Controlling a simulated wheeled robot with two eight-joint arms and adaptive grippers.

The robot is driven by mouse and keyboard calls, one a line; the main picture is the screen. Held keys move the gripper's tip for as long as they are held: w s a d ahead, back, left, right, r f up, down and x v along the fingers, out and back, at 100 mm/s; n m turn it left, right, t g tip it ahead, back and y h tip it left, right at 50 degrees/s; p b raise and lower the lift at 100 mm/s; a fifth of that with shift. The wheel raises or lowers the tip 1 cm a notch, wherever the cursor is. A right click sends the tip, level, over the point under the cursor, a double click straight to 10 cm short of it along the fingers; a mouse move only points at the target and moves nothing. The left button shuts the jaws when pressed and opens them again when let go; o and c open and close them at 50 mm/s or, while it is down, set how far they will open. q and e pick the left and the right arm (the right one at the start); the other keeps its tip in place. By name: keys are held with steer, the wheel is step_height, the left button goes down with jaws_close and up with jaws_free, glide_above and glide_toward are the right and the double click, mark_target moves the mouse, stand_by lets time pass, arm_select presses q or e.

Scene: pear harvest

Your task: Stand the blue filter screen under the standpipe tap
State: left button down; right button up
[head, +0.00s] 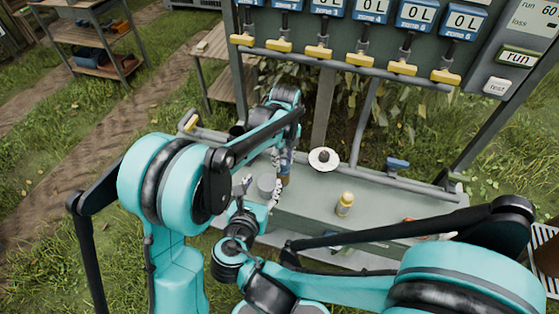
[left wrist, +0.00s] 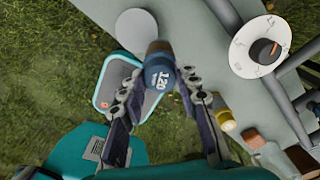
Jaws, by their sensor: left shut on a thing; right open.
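The blue filter screen (left wrist: 160,78), a cup-like piece marked 120, sits between my left gripper's fingers in the left wrist view. My left gripper (left wrist: 166,92) is shut on it. In the head view the screen (head: 287,160) shows as a small blue piece with a brown end, held at the bench's left part. My right gripper (head: 247,188) is open and empty, just left of it. A blue-handled tap (head: 397,163) is on the back pipe at right. A yellow-ended pipe (head: 190,122) is at the bench's left end. I cannot tell which is the standpipe tap.
A round grey disc (head: 267,185) and a white dial with a dark knob (head: 323,158) are near the held screen. A rack of blue meters and yellow valves (head: 346,58) rises behind.

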steer(key=s+a+r+m+h, duration=0.1)
steer(key=s+a+r+h, duration=0.1)
steer(key=a+r, duration=0.15)
arm_select(q)
steer(key=s+a+r+n, duration=0.6)
steer(key=r+n, duration=0.1)
steer(key=r, duration=0.4)
steer(key=shift+s+n, duration=0.35)
steer(key=shift+n, duration=0.05)
arm_select(e)
steer(key=w+d+f+t, duration=0.1)
steer(key=w+d+f, duration=0.2)
steer(key=w, duration=0.7)
steer(key=shift+w+f, duration=0.2)
arm_select(q)
steer(key=shift+r, duration=0.1)
arm_select(e)
steer(key=shift+c, duration=0.2)
arm_select(q)
steer(key=shift+a, duration=0.1)
arm_select(e)
steer(key=c, duration=1)
arm_select(q)
steer(key=c, duration=1)
jaws_free()
steer(key=shift+c, duration=0.2)
arm_select(e)
steer(key=shift+c, duration=0.3)
